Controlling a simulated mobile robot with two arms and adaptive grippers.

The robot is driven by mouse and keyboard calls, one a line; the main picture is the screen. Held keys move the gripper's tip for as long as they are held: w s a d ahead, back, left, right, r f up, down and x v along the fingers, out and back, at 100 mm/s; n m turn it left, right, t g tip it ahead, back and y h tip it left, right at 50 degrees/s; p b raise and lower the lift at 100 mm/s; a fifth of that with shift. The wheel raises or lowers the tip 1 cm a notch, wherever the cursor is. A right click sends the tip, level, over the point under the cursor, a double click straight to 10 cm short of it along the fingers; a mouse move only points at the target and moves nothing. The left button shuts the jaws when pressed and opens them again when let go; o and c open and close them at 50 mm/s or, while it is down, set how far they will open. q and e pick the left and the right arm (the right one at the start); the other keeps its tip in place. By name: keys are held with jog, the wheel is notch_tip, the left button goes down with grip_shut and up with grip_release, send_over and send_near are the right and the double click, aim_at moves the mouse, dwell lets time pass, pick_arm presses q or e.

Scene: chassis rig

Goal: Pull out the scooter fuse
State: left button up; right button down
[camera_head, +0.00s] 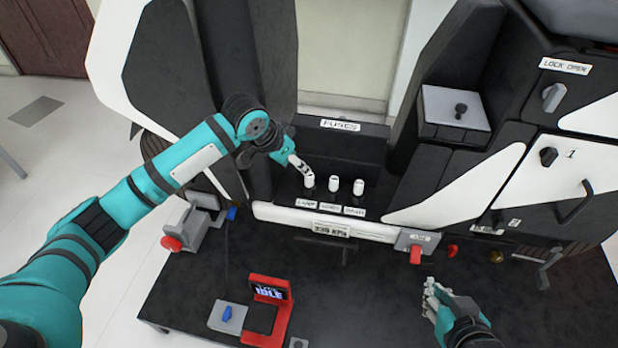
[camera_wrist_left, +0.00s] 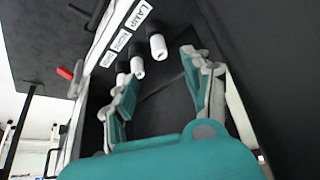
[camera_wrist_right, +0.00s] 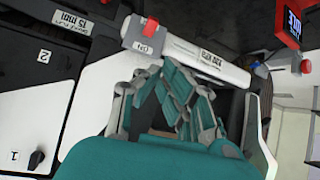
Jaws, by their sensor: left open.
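Three white-capped fuses stand in a row in the black recess under the FUSES sign: the left fuse (camera_head: 309,182), the middle fuse (camera_head: 334,184) and the right fuse (camera_head: 358,187). Each has a small label in front. In the left wrist view, the nearest fuse (camera_wrist_left: 157,46) stands by the LAMP label (camera_wrist_left: 139,14); the other labels are too small to read surely. My left gripper (camera_head: 301,166) is open and empty, just above and behind the left fuse. My right gripper (camera_head: 430,297) hangs empty over the dark deck, its fingertips close together.
A white bar (camera_head: 330,226) runs in front of the fuse recess. A red stand with a display (camera_head: 270,290) is in front. The deck between is mostly clear.

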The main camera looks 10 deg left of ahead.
pick_arm(q)
jog(key=b, duration=0.2)
send_over(309, 183)
jog(key=s+a, duration=0.1)
jog(key=a, duration=0.1)
notch_tip(309, 183, down, 4)
jog(key=b+x, duration=0.1)
jog(key=x, duration=0.3)
jog(key=shift+w+d+f, duration=0.1)
jog(key=shift+d+f, duration=0.1)
jog(key=shift+d, duration=0.05)
jog(key=shift+w+d+f, duration=0.1)
jog(key=shift+w+f, duration=0.05)
jog(key=shift+f, duration=0.15)
pick_arm(e)
jog(key=w+a+r+t+y, duration=0.1)
jog(key=w+r+t, duration=0.1)
jog(key=r+t, duration=0.2)
jog(key=w+a+r+t+y, duration=0.2)
jog(key=r+t, duration=0.3)
jog(key=r, duration=0.4)
jog(key=shift+w+a+r, duration=0.25)
jog(key=shift+w+r, duration=0.1)
jog(key=shift+w, duration=0.3)
pick_arm(q)
jog(key=shift+c, duration=0.2)
grip_shut()
